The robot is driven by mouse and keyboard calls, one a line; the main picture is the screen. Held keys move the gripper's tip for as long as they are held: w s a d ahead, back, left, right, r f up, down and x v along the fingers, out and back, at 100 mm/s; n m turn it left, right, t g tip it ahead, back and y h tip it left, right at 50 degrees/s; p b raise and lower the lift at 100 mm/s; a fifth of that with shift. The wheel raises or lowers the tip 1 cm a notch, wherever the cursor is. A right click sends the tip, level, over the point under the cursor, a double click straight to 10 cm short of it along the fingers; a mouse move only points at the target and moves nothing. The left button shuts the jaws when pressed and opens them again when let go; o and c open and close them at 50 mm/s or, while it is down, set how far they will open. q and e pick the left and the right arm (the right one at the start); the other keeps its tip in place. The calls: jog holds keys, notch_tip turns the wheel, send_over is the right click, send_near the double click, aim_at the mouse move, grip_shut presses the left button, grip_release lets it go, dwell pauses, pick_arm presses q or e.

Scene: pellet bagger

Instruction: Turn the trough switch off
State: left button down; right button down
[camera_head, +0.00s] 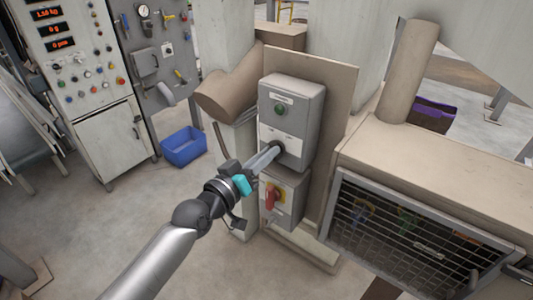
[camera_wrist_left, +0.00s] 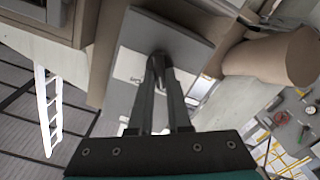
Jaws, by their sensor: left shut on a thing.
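A grey switch box (camera_head: 303,100) is mounted on a brown panel, with a green button (camera_head: 280,108) near its top and a white label strip below. A dark switch knob (camera_head: 279,147) sits low on its face. My left gripper (camera_head: 272,153) reaches it from the lower left, with its fingers shut on the knob. In the left wrist view the fingertips (camera_wrist_left: 160,76) close around the dark knob (camera_wrist_left: 159,55), against the grey box face (camera_wrist_left: 178,40). The fingers hide most of the knob, so I cannot tell its position. My right gripper is not in view.
Just below is a second grey box (camera_head: 293,190) with a red handle (camera_head: 270,197) on yellow, close to my left wrist. A caged machine (camera_head: 420,240) stands at the right. A blue bin (camera_head: 183,147) is on the floor at left, near a control cabinet (camera_head: 75,60).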

pick_arm(q)
jog(key=shift+n, duration=0.3)
jog(key=c, duration=0.9)
grip_release()
jog(key=shift+o, duration=0.2)
jog(key=b+v, duration=0.1)
jog(key=v, duration=1.4)
jog(key=shift+b, duration=0.3)
jog(key=shift+s+a+f, duration=0.1)
